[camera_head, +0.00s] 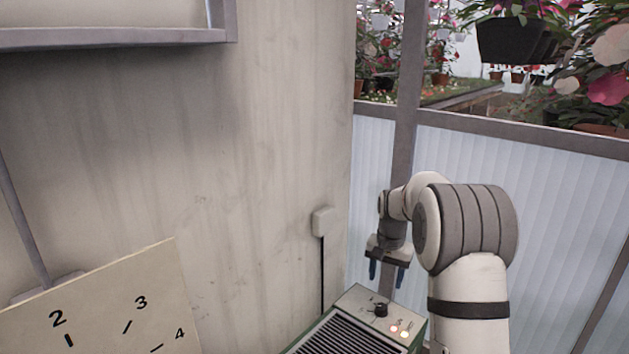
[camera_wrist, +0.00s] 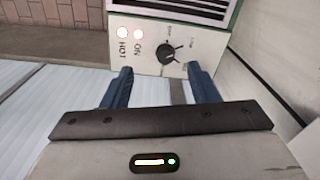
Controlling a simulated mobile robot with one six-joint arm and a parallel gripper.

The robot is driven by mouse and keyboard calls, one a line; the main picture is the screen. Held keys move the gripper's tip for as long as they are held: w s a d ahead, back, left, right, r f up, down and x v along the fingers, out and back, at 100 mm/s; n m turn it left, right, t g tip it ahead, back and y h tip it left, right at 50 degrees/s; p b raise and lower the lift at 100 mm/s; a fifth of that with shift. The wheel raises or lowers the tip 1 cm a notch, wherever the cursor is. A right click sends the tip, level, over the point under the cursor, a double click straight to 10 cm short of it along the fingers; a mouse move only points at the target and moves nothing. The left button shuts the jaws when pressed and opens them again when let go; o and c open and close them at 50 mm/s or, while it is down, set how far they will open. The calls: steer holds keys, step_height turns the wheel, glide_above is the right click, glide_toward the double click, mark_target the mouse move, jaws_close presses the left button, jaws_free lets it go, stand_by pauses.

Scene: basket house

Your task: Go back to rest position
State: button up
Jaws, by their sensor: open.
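My gripper (camera_head: 386,275) is in the middle right of the head view, at the end of my bent arm, with its two blue fingers pointing down. In the wrist view my gripper (camera_wrist: 160,88) has its fingers apart, with nothing between them. It is just above and beside the control panel (camera_head: 374,314) of a green-edged heater with a black knob (camera_head: 380,310). In the wrist view the knob (camera_wrist: 166,54) lies beyond the fingertips, and the fingers look apart from it. Lamps marked HOT and ON are lit.
The heater's dark grille (camera_head: 340,335) fills the bottom centre. A board with numbers (camera_head: 100,310) stands at lower left. A wall box (camera_head: 323,221) with a cable is on the wall behind. A ribbed partition (camera_head: 560,190) and hanging flower pots (camera_head: 515,40) are at right.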

steer(key=s+a+r+n+p, duration=0.1)
steer(key=s+r, duration=0.3)
steer(key=s, duration=0.5)
steer(key=s+a+r+n+t+p, duration=0.1)
steer(key=s+r, duration=0.3)
steer(key=s, duration=0.4)
steer(key=s+a+r+n+p, duration=0.1)
steer(key=s+a+r+n, duration=0.1)
steer(key=s, duration=0.7)
step_height(320, 180, up, 2)
steer(key=shift+s+a+r+n+t, duration=0.25)
steer(key=shift+s+a+n+t, duration=0.05)
steer(key=shift+a+t, duration=0.15)
steer(key=shift+n, duration=0.6)
steer(key=s, duration=0.2)
steer(key=s+f, duration=0.1)
steer(key=s, duration=0.4)
steer(key=shift+s+a+f, duration=0.2)
steer(key=shift+s+a, duration=0.1)
steer(key=shift+s, duration=0.1)
steer(key=shift+c, duration=0.2)
